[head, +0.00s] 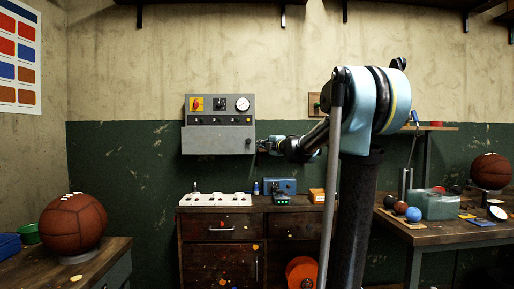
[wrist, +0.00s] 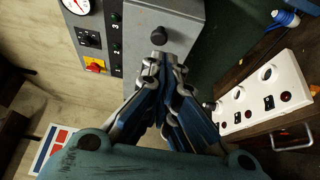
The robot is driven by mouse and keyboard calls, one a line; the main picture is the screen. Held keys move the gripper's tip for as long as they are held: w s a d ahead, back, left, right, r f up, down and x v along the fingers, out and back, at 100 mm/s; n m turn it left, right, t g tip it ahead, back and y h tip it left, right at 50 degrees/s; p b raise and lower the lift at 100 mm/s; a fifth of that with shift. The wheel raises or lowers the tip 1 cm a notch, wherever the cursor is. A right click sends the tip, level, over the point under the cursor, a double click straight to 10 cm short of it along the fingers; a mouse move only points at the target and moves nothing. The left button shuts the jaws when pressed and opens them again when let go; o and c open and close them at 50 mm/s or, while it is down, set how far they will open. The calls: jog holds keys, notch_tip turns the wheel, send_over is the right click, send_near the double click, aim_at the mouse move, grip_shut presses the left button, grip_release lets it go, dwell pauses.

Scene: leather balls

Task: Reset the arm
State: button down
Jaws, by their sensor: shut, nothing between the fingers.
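My gripper (wrist: 158,62) is shut and empty in the wrist view, its blue and metal fingers closed together. Beyond its tips is the grey front of a wall-mounted control box (wrist: 180,20) with a black knob. In the head view my gripper (head: 262,146) is small, beside the lower right part of the grey control box (head: 205,141). Whether it touches the box cannot be told. My arm reaches out from the column on the right toward the box.
A white socket panel (head: 215,199) stands on the wooden cabinet (head: 215,224) below the box. A leather ball (head: 72,222) sits on the left bench and another ball (head: 490,171) at far right. A green translucent container (head: 435,205) stands on the right table.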

jog(key=s+d+f+m+t+h, duration=0.1)
jog(key=s+d+f+m+h, duration=0.1)
jog(key=s+d+m+h, duration=0.4)
jog(key=s+d+f+m+t+h, duration=0.1)
jog(key=s+d+m+h, duration=0.1)
jog(key=d+m, duration=0.35)
jog(key=s+d+f+m+g+h, duration=0.5)
jog(key=s+d+f+m, duration=0.2)
jog(key=s+d+f, duration=0.45)
jog(key=s+a+f+m+g+y, duration=0.1)
jog(key=s+a+f+g, duration=0.2)
jog(key=s+f, duration=0.6)
jog(key=s+a+f+m+g+y, duration=0.1)
jog(key=s+a+f+m+g, duration=0.1)
jog(key=s+f, duration=0.8)
jog(key=s+a+f+m+g+y, duration=0.2)
jog(key=s+f+g, duration=0.3)
jog(key=s+f, duration=0.4)
jog(key=shift+s+a+f+g, duration=0.2)
jog(key=shift+s+a+g, duration=0.2)
jog(key=shift+s+a, duration=0.6)
jog(key=shift+d, duration=0.1)
